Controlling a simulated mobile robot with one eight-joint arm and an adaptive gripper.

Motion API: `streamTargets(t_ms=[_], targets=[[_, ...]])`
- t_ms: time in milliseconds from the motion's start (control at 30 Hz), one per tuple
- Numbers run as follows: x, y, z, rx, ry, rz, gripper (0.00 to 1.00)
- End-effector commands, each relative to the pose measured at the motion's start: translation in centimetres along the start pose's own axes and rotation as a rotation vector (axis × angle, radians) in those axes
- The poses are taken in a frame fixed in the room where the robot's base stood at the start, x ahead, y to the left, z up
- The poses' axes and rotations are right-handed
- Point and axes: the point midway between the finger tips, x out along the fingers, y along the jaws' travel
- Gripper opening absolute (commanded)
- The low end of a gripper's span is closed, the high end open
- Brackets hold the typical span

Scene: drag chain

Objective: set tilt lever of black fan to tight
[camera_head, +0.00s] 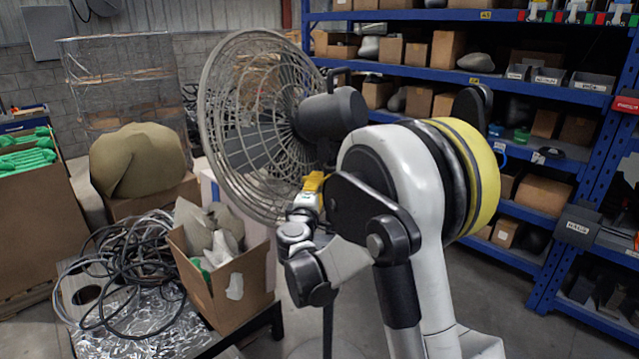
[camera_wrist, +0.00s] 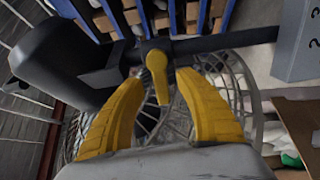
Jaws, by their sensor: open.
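The black fan stands in the middle of the head view, with a round wire cage (camera_head: 255,125) and a dark motor housing (camera_head: 330,112). In the wrist view its dark pole (camera_wrist: 225,40) runs sideways across the picture. The yellow tilt lever (camera_wrist: 157,68) sits on a dark joint on that pole, its tip pointing down in the picture. My gripper (camera_wrist: 158,84) is open, its yellow fingers on either side of the lever with gaps visible. In the head view my gripper (camera_head: 314,182) is beside the pole below the motor, and the lever cannot be told apart there.
A cardboard box (camera_head: 232,282) with grey items and a coil of black cable (camera_head: 125,265) lie on a low table at the lower left. Blue shelving (camera_head: 520,87) with boxes stands behind on the right. A grey panel (camera_wrist: 298,40) shows at the right of the wrist view.

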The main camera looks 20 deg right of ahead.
Motion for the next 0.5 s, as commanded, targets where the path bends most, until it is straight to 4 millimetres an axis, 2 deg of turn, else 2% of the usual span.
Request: streamTargets(t_ms=[100,300,500], targets=[[-3.0,0.0,-0.1,0.0,0.003,0.0,0.41],[-6.7,0.0,-0.1,0.0,0.003,0.0,0.41],[-8.3,0.0,0.0,-0.001,0.001,0.0,0.41]])
